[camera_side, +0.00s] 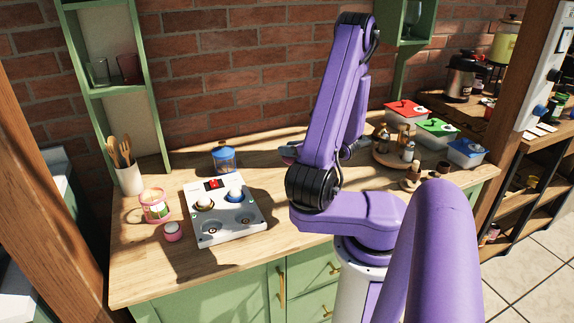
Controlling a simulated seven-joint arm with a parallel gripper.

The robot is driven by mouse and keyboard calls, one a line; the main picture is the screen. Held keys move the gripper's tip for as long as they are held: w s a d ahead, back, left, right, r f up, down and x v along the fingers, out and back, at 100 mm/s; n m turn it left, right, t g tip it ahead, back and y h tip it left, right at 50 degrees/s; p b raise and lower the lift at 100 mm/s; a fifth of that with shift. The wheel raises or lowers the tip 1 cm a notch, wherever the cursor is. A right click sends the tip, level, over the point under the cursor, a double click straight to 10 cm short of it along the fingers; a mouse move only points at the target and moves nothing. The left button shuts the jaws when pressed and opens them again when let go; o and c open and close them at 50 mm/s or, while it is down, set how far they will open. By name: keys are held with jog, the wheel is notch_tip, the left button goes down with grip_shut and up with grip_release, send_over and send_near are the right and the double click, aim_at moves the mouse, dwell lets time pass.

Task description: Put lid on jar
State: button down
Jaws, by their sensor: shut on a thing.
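A clear jar with a blue top (225,160) stands upright at the back of the wooden counter, left of my arm. I cannot tell which jar the task means. No loose lid shows. My gripper (288,154) is mostly hidden behind my purple arm, with only a small grey part showing at its left, above the counter. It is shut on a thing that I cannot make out.
A white panel (240,219) with round cups and a red display lies mid-counter. A utensil holder (129,180) is at the far left. Food boxes with red (405,108), green and blue lids stand at the right, near a round tray (384,161).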

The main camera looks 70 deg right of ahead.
jog(key=w+d+f, duration=0.3)
jog(key=w+d, duration=0.2)
jog(key=w, duration=0.1)
send_over(273, 171)
jog(key=f, duration=0.6)
jog(key=shift+s+a, duration=0.1)
jog(key=shift+a, duration=0.15)
jog(key=shift+d+f, duration=0.15)
jog(key=shift+f, duration=1.65)
jog(key=shift+f, duration=0.1)
jog(key=c, duration=0.9)
grip_release()
